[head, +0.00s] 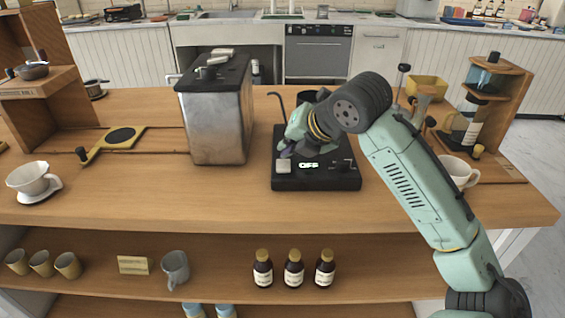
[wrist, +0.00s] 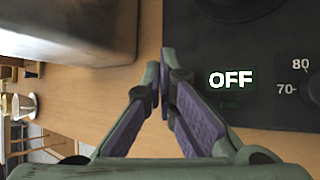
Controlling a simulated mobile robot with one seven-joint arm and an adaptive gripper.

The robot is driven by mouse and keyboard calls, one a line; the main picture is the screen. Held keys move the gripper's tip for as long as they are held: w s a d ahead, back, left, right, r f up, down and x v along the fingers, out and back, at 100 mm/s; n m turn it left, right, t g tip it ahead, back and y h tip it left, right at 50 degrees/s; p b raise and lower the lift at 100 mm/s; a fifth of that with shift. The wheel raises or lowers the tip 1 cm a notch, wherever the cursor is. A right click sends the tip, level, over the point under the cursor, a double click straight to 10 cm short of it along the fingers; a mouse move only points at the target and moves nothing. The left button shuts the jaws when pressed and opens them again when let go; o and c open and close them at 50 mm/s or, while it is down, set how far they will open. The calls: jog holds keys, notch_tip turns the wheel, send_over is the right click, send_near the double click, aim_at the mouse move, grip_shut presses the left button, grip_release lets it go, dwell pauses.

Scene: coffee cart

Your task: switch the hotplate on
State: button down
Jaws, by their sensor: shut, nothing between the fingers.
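The black hotplate (head: 315,183) sits on the wooden counter, its display (head: 308,165) reading OFF. A pale square button (head: 284,167) is on its front left, left of the display. In the wrist view, the hotplate (wrist: 210,25) fills the upper right, with the OFF display (wrist: 230,80) and part of a dial scale marked 70 and 80; I cannot make out the button there. My gripper (head: 282,152) is shut and empty, just above the button in the head view; I cannot tell whether it touches. In the wrist view its fingertips (wrist: 164,60) meet near the hotplate's left edge.
A metal box with a dark top (head: 215,120) stands close to the hotplate's left. A dark curved spout (head: 277,104) rises behind my gripper, its body mostly hidden. A white cup (head: 456,172) is to the right. The counter front (head: 225,190) is clear.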

aim_at(287, 163)
jog(key=shift+f+b, duration=0.3)
jog(key=shift+f, duration=0.1)
jog(key=shift+f+b, duration=0.45)
jog(key=shift+f, duration=0.1)
dwell(0.5)
jog(key=shift+r, duration=0.15)
jog(key=shift+r+p, duration=0.7)
jog(key=shift+r, duration=0.15)
notch_tip(287, 163, up, 6)
jog(key=p, duration=0.4)
